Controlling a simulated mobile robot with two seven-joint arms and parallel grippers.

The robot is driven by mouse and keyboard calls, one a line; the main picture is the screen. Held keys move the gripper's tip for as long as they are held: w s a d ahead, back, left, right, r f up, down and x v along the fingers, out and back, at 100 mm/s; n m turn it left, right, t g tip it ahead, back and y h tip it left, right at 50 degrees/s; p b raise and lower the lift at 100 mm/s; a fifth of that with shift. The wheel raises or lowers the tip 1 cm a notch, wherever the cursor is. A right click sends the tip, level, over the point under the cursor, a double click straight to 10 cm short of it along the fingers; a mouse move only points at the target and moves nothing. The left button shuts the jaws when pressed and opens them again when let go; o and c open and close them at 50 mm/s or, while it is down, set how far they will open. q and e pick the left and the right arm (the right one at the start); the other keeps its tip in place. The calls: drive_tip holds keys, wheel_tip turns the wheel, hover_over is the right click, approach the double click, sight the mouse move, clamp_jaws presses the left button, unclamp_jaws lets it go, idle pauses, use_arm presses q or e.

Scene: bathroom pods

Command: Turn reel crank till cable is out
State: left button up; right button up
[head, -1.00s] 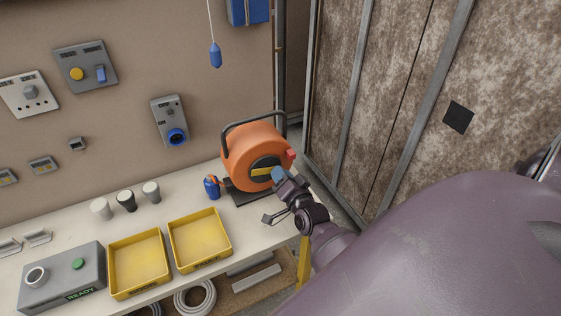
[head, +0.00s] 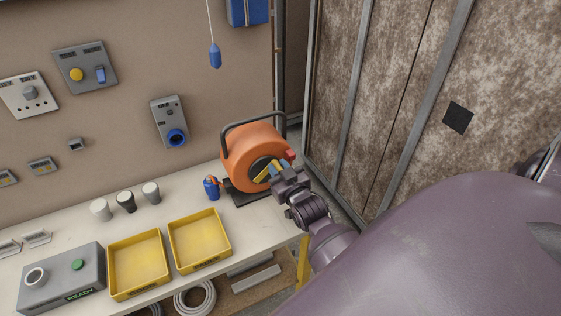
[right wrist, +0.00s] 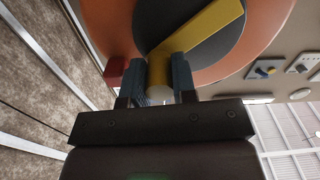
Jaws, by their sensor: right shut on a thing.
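The orange cable reel (head: 254,150) stands on a dark base at the right end of the bench, with a black carrying handle over it. Its yellow crank arm (right wrist: 205,27) crosses the dark hub in the right wrist view. In the head view my right gripper (head: 277,172) is at the reel's front face and partly hides the crank. A blue plug (head: 211,187) with an orange cable end stands left of the reel. My left gripper is not in view.
Two yellow trays (head: 229,235) and a grey box marked READY (head: 62,278) sit along the bench front. Several cups (head: 126,202) stand behind them. A wall socket (head: 170,122) is above. A red block (right wrist: 115,71) is on the reel's side. A metal-framed panel (head: 400,100) stands to the right.

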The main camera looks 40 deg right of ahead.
sight(264, 162)
drive_tip(key=shift+w+a+r+n, duration=0.15)
drive_tip(key=shift+a+n, duration=0.3)
drive_tip(key=shift+n, duration=1.2)
drive_tip(key=shift+w+a+r+n, duration=0.1)
drive_tip(key=shift+a+r+n, duration=0.25)
drive_tip(key=shift+n, duration=1.25)
drive_tip(key=shift+w+a+r+n, duration=0.1)
drive_tip(key=shift+a+n, duration=0.45)
drive_tip(key=shift+n, duration=1.1)
drive_tip(key=o, duration=0.9)
drive_tip(key=b+v, duration=0.1)
drive_tip(key=v, duration=1)
drive_tip(key=shift+w, duration=0.1)
